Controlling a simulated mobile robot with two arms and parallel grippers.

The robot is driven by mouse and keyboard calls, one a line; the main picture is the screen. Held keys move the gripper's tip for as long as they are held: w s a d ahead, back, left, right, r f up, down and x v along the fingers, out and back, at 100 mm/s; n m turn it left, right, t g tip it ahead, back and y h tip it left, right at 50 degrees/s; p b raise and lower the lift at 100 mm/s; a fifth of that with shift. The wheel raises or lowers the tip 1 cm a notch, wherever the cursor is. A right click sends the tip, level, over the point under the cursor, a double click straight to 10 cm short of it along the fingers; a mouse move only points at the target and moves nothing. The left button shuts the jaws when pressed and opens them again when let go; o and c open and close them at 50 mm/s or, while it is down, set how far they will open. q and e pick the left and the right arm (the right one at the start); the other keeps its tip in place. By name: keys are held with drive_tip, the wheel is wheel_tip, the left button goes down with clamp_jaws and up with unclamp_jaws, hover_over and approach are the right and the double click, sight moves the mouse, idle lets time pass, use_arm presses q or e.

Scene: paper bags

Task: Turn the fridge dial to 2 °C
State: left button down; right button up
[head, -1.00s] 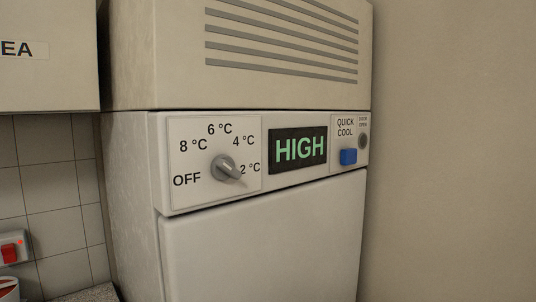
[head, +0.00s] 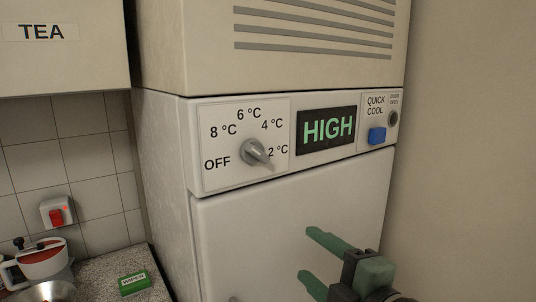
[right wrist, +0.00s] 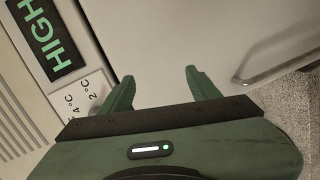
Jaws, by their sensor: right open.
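The grey fridge dial (head: 256,152) sits on a white panel marked OFF, 8, 6, 4 and 2 °C. Its pointer is aimed to the lower right, at or slightly below the 2 °C mark (head: 278,150). The display (head: 328,130) reads HIGH in green. My right gripper (head: 318,260) is open and empty, below and to the right of the dial, in front of the fridge door (head: 280,225). In the right wrist view, the open fingers (right wrist: 159,76) show with the 2 °C and 4 °C marks to their left; the dial is not clear there. My left gripper is out of view.
A blue quick-cool button (head: 377,136) is right of the display. Vent slats (head: 315,30) are above. At lower left, a counter (head: 95,280) holds a red and white pot (head: 40,260) and a green box (head: 134,284). A red switch (head: 57,216) is on the tiled wall.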

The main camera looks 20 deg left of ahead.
drive_tip(key=s+a+r+n+g+y, duration=0.1)
drive_tip(key=s+a+r+n+y, duration=0.15)
drive_tip(key=r+n, duration=0.6)
drive_tip(key=n, duration=0.6)
approach(262, 153)
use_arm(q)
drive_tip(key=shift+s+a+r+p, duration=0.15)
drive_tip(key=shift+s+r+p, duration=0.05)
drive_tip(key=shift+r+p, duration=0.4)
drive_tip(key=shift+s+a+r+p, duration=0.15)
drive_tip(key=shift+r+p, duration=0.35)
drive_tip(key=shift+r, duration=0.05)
use_arm(e)
drive_tip(key=x, duration=0.8)
drive_tip(key=shift+w+a, duration=0.2)
clamp_jaws()
drive_tip(key=shift+m, duration=0.25)
